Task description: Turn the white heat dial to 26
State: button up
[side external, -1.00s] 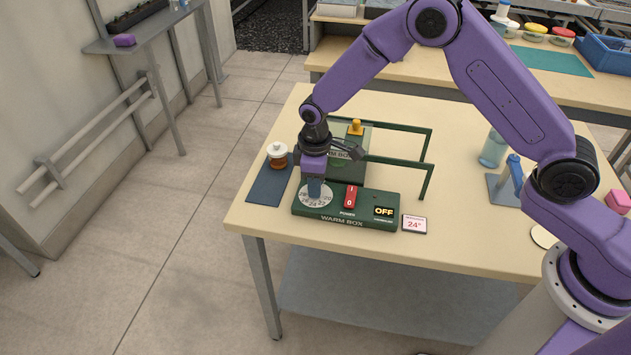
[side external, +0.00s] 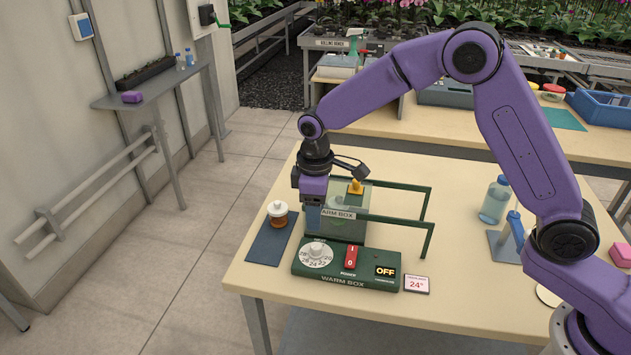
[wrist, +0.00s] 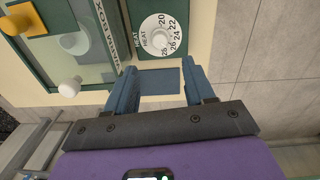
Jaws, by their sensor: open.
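The white heat dial (side external: 316,254) sits at the left end of the green warm box panel (side external: 335,275). It also shows near the top of the wrist view (wrist: 158,34), with numbers around its rim and a pale knob in the middle. I cannot tell which number it is set to.
A red power switch (side external: 350,257) and a display reading OFF (side external: 385,271) are on the panel. A card reading 24° (side external: 416,284) lies to its right. The clear box (side external: 347,205) with green rails stands behind. An amber jar (side external: 278,217) stands on a dark mat (side external: 265,246) at left.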

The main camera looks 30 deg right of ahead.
notch_tip(320, 180, up, 7)
jog(key=shift+r, duration=0.2)
jog(key=shift+s+a, duration=0.1)
dwell(0.4)
jog(key=s+d+n, duration=0.1)
jog(key=s+d, duration=0.4)
jog(key=s, duration=0.6)
jog(key=s+d, duration=0.5)
jog(key=s, duration=0.6)
jog(key=s+d+n, duration=0.1)
jog(key=s+d, duration=0.5)
jog(key=s, duration=0.5)
jog(key=shift+s+r+n+y, duration=0.25)
jog(key=shift+r+n+y, duration=0.05)
jog(key=shift+r, duration=0.1)
